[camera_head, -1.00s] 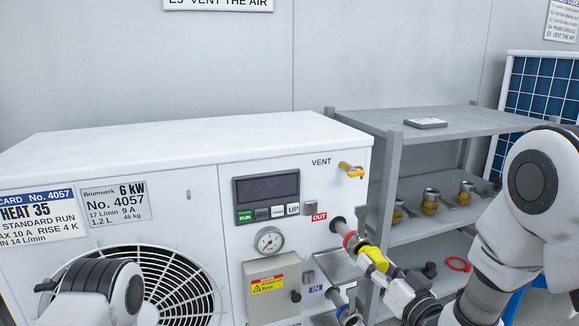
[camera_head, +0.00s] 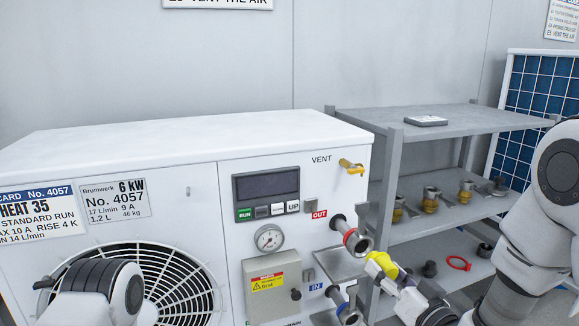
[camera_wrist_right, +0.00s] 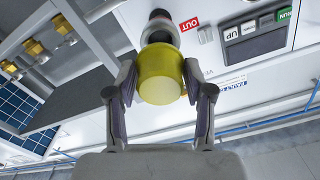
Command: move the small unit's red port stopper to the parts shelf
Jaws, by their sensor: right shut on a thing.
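A yellow stopper (camera_head: 381,264) is held in my right gripper (camera_head: 392,277), to the lower right of the OUT port and apart from it. The stopper also shows between the two fingers (camera_wrist_right: 160,75) in the right wrist view. The OUT port (camera_head: 357,242) on the white unit (camera_head: 200,150) has a red ring and an open end. The grey parts shelf (camera_head: 440,127) stands to the right of the unit. No red-coloured stopper shows. My left arm shows at the lower left, but its gripper is out of view.
The middle shelf holds several brass fittings (camera_head: 431,200). The lower shelf has dark fittings (camera_head: 430,269) and a red ring (camera_head: 458,263). A flat pale item (camera_head: 426,121) lies on the top shelf. The IN port (camera_head: 347,312) and yellow vent valve (camera_head: 352,167) stick out of the unit.

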